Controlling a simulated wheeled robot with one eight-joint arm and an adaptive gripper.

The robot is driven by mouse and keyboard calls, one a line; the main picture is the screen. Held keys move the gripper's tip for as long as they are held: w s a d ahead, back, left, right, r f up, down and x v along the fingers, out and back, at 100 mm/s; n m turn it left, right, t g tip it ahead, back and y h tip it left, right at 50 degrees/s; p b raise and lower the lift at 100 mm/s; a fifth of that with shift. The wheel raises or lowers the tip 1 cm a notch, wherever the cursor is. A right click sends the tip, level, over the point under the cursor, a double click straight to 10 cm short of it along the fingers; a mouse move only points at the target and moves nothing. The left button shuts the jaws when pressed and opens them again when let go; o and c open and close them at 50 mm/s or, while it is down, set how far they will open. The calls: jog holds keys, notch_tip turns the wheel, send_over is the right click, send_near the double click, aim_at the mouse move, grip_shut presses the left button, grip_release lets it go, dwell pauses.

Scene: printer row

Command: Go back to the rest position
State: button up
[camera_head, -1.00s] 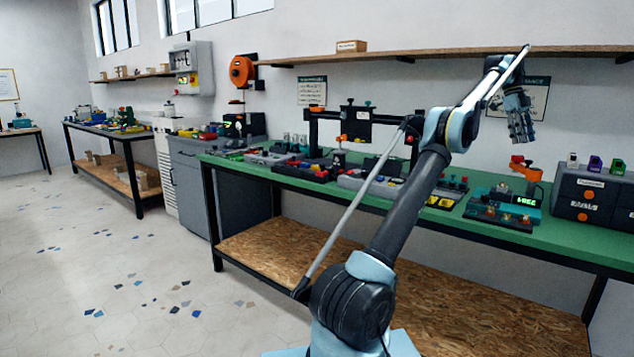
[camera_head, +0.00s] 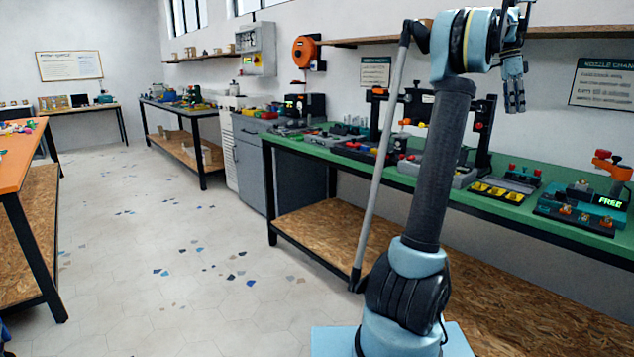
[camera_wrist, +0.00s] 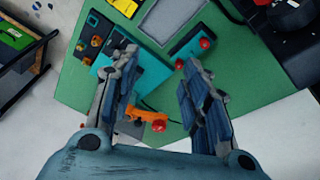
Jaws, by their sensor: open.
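My gripper (camera_head: 514,94) hangs at the end of my raised arm in the head view, fingers pointing down, above the green-topped bench (camera_head: 345,163). In the wrist view my gripper (camera_wrist: 150,72) shows two blue-grey fingers spread apart with nothing held between them. Below the fingers lie the green bench top (camera_wrist: 262,97), an orange part with a red knob (camera_wrist: 147,116) and a teal device (camera_wrist: 150,76). The fingers appear apart from these things.
An orange-topped table (camera_head: 18,150) stands at the left. Another bench (camera_head: 195,112) and a grey cabinet (camera_head: 248,165) stand farther back. A shelf (camera_head: 580,31) runs along the wall near my gripper. The tiled floor (camera_head: 190,250) between the tables is clear.

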jog(key=s+a+f+n+t, duration=0.1)
jog(key=s+a+f+n, duration=0.25)
jog(key=a, duration=0.65)
jog(key=s+a+f+n+t, duration=0.1)
jog(key=s+a+f+n, duration=0.25)
jog(key=a, duration=0.65)
jog(key=s+a+f+n+t, duration=0.1)
jog(key=s+a+f+n, duration=0.25)
jog(key=a, duration=0.75)
jog(key=s+a+f+n, duration=0.4)
jog(key=s+a+f, duration=0.1)
jog(key=f, duration=0.4)
jog(key=s+a+f+n+t+y, duration=0.1)
jog(key=s+a+f+n, duration=0.3)
jog(key=s+a+f, duration=0.2)
jog(key=s+a+f+n+y, duration=0.1)
jog(key=s+a+f+n, duration=0.3)
jog(key=s+f, duration=0.5)
notch_tip(320, 180, down, 3)
jog(key=shift+a+f, duration=0.15)
jog(key=shift+a, duration=1)
jog(key=shift+c, duration=1)
jog(key=shift+d, duration=0.15)
